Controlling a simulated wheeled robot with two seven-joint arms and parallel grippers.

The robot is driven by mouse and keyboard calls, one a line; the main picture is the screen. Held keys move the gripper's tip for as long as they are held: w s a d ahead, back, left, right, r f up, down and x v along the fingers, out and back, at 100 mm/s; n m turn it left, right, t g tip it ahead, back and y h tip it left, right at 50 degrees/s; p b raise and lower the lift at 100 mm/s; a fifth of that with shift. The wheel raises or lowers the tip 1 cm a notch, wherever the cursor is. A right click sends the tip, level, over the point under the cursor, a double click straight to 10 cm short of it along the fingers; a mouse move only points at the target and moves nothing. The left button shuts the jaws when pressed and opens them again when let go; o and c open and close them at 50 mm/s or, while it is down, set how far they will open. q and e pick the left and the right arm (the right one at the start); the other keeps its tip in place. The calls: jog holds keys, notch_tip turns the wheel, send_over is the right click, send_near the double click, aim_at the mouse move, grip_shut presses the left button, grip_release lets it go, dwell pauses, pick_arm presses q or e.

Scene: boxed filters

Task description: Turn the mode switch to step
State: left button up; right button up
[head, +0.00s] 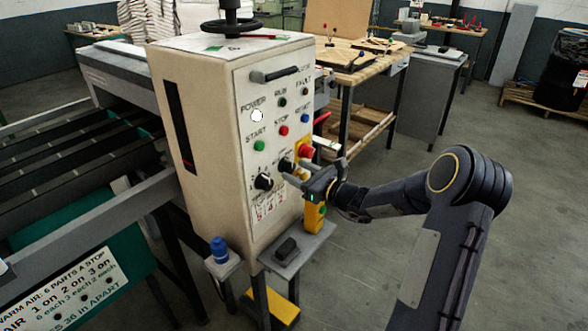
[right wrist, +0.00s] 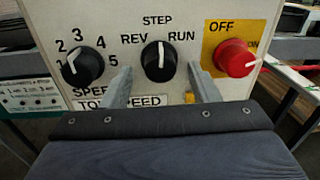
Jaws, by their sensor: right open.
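The mode switch (right wrist: 159,62) is a black knob with a white pointer line, on the cream control panel. Its pointer stands about straight up, toward the STEP label, with REV to the left and RUN to the right. In the head view the mode switch (head: 285,164) is small and partly covered by my gripper. My right gripper (right wrist: 161,86) is open, with one finger low on each side of the knob and gaps between fingers and knob. It also shows in the head view (head: 298,172), in front of the panel. My left gripper is not in view.
The speed knob (right wrist: 82,67) is left of the mode switch, and a red OFF/ON switch (right wrist: 235,58) on a yellow plate is right. Push buttons and a black handle (head: 274,74) are higher on the panel. A small shelf (head: 300,250) juts out below.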

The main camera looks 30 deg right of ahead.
jog(key=shift+w+a, duration=0.2)
jog(key=shift+w, duration=0.4)
jog(key=c, duration=1)
jog(key=shift+f+b, duration=0.15)
jog(key=shift+b, duration=0.25)
jog(key=shift+n+b, duration=0.5)
jog(key=shift+b, duration=0.45)
jog(key=shift+o, duration=0.2)
jog(key=o, duration=1)
jog(key=shift+c, duration=0.2)
